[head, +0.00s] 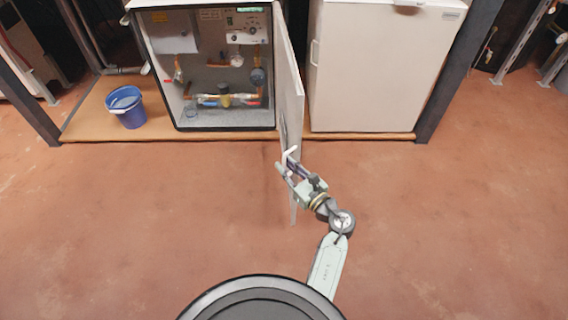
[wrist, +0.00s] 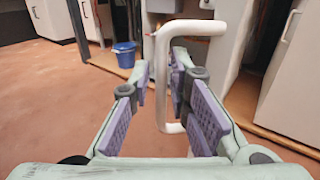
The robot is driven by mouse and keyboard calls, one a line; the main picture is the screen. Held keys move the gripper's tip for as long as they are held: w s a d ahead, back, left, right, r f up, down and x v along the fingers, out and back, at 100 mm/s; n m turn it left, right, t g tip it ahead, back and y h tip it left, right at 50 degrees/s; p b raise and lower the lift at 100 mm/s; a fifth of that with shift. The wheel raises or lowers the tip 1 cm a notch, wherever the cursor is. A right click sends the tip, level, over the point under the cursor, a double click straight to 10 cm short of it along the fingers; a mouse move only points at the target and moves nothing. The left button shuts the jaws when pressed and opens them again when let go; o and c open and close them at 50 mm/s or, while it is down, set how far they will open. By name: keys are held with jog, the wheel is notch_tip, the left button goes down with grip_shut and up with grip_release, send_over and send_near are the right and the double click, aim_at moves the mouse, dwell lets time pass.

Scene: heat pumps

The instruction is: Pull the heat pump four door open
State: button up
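The heat pump with its door swung open shows its inner pipes, valves and gauges in the head view (head: 215,75). Its door (head: 289,80) stands out toward me, seen nearly edge-on, at about a right angle to the front. The white door handle (head: 291,153) is at the door's near part; in the wrist view it is a large white loop (wrist: 162,85). My gripper (head: 284,166) is at the handle. In the wrist view its purple-padded fingers (wrist: 160,88) stand on either side of the handle's upright bar, apart, with a visible gap at the left finger.
A blue bucket (head: 125,106) stands on the wooden platform (head: 85,125) left of the open unit. A closed white unit (head: 380,70) stands to the right, with a dark post (head: 455,70) beside it. The red-brown floor in front is clear.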

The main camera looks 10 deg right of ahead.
jog(key=v, duration=0.6)
jog(key=shift+s, duration=0.15)
jog(key=shift+s+d, duration=0.1)
jog(key=shift+d, duration=0.05)
